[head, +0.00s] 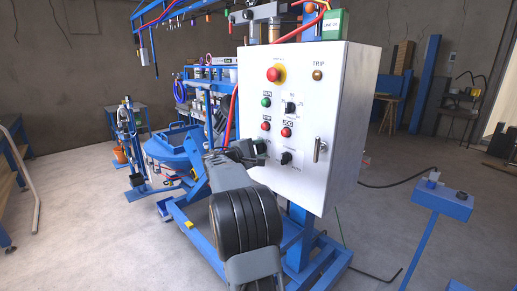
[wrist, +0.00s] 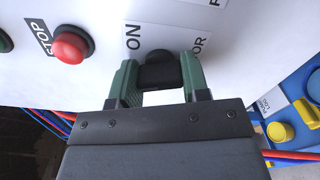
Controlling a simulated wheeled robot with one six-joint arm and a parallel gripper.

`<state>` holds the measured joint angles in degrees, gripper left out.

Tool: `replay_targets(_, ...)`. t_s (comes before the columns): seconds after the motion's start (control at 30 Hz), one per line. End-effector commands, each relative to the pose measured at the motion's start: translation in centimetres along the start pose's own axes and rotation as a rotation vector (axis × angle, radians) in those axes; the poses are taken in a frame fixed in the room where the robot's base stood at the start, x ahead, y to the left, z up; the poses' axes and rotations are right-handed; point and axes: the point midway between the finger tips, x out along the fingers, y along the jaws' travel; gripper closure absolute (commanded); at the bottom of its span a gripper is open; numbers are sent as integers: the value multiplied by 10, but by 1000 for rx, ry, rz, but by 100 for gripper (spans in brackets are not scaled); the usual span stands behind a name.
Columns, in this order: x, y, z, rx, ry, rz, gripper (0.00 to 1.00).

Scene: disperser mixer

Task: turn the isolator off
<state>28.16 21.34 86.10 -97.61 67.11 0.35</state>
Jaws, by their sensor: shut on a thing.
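The isolator, a black rotary knob (wrist: 158,56), sits on the white panel between a label reading "ON" and one ending in "OR". My gripper (wrist: 161,80) is shut on this knob, with one dark green finger on each side. The knob's lower part is hidden by the gripper. In the head view my gripper (head: 250,150) reaches the left part of the white control cabinet (head: 332,110), below the red stop button (head: 266,126). The isolator is mostly hidden there. The exact angle of the knob is hard to tell.
The stop button (wrist: 71,45) is close left of my fingers in the wrist view. Black selector knobs (head: 286,158), a red emergency button (head: 274,74) and a door handle (head: 319,149) share the panel. Blue equipment with a yellow button (wrist: 280,131) is at right.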

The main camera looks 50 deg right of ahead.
Motion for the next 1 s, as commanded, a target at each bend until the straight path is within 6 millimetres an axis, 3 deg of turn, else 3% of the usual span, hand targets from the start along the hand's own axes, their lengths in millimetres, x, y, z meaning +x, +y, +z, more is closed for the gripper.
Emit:
replay_targets(0.5,0,1,0,-324,0,0,81)
replay_targets(1.0,0,0,0,-391,-1,1,81)
